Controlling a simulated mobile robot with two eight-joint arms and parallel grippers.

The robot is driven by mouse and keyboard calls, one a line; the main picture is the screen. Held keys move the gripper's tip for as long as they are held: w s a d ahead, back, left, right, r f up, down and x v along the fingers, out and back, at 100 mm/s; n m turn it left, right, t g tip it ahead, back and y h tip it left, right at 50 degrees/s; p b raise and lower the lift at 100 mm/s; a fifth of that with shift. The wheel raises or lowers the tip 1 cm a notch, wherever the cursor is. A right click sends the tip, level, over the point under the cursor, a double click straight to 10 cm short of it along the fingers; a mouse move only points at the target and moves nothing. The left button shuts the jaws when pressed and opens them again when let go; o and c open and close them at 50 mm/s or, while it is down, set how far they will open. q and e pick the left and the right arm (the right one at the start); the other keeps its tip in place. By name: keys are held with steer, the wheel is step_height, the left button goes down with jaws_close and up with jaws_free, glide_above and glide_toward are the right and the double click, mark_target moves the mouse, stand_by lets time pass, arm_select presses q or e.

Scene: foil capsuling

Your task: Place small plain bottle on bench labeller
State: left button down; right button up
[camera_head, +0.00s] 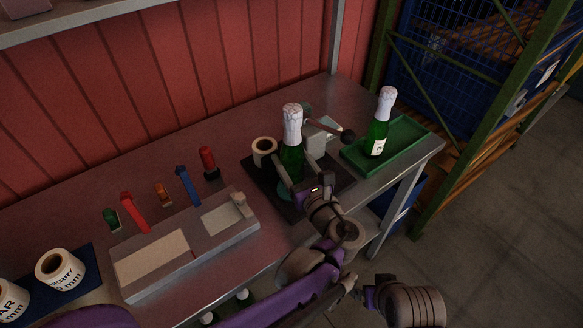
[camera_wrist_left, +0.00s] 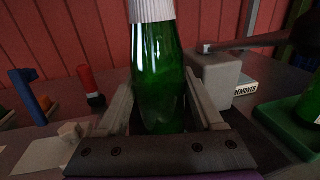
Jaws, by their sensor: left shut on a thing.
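The small plain bottle (camera_head: 291,160), green glass with a white foil top and no label showing, stands upright between the fingers of my left gripper (camera_head: 300,175). In the left wrist view the bottle (camera_wrist_left: 158,75) sits between both fingers, which are shut on it. It is over the dark base of the bench labeller (camera_head: 335,182), beside the label roll (camera_head: 264,150) and grey block with a lever (camera_head: 316,143). Whether its bottom touches the labeller is hidden by the gripper. Part of my right arm shows at the lower right; its finger state is unclear.
A labelled green bottle (camera_head: 378,125) stands on a green tray (camera_head: 415,138) at the right. Label rolls (camera_head: 60,270) stand on a blue mat. The bench front edge is close.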

arm_select(q)
steer(key=shift+f, duration=1.3)
steer(key=shift+f+b, duration=0.2)
steer(key=shift+b, duration=0.1)
steer(key=shift+c, duration=0.2)
jaws_free()
steer(key=shift+r, duration=0.1)
